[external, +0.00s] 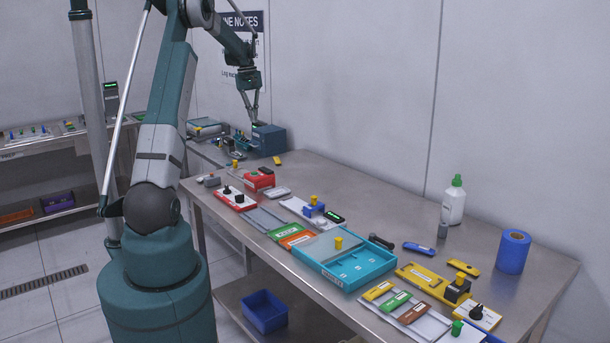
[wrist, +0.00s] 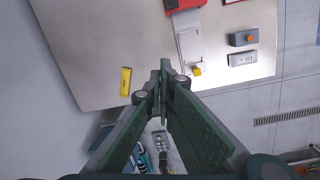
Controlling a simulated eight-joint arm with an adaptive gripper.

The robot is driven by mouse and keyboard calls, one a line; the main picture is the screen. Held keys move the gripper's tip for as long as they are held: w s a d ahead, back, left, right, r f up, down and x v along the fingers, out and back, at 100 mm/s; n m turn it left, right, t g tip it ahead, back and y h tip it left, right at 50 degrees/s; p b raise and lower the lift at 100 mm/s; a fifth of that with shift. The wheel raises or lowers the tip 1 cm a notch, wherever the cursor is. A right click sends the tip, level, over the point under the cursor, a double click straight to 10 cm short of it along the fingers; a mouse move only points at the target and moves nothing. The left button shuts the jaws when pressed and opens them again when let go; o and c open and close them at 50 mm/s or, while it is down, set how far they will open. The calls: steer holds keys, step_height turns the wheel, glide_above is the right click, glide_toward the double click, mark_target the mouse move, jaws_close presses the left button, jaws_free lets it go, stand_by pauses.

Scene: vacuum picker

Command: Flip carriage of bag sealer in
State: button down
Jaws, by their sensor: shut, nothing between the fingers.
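My gripper (external: 254,116) is at the far end of the bench, just above or beside a blue-grey box (external: 270,140) with a dark top and a small green light. In the wrist view my gripper (wrist: 163,80) has its green fingers together with nothing between them. No part is clearly labelled as the bag sealer or its carriage, so I cannot tell which it is. A red unit (external: 259,178) stands on the bench nearer the camera; a red part (wrist: 184,5) shows at the wrist view's top edge.
A small yellow block (external: 277,160) lies near the box, also in the wrist view (wrist: 125,82). A blue tray (external: 346,270), white bottle (external: 453,203) and blue roll (external: 513,251) stand farther along the crowded bench. Bare metal shows along the wall side.

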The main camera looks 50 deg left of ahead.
mark_target(241, 169)
steer(key=s+a+f+n, duration=0.1)
steer(key=s+a+f, duration=0.2)
steer(key=a+f, duration=0.3)
steer(key=s+a+f+n+h, duration=0.1)
steer(key=s+a+f, duration=0.3)
steer(key=a, duration=0.7)
step_height(241, 169, down, 2)
steer(key=shift+s+n+g+p, duration=0.15)
steer(key=shift+n+g+p, duration=0.2)
steer(key=shift+n, duration=0.25)
steer(key=shift+d+f, duration=0.1)
steer(key=x, duration=1)
steer(key=shift+d, duration=0.25)
steer(key=shift+d+r, duration=0.25)
steer(key=shift+d, duration=0.8)
steer(key=shift+d+f, duration=0.15)
steer(key=shift+d, duration=0.65)
steer(key=shift+d, duration=0.15)
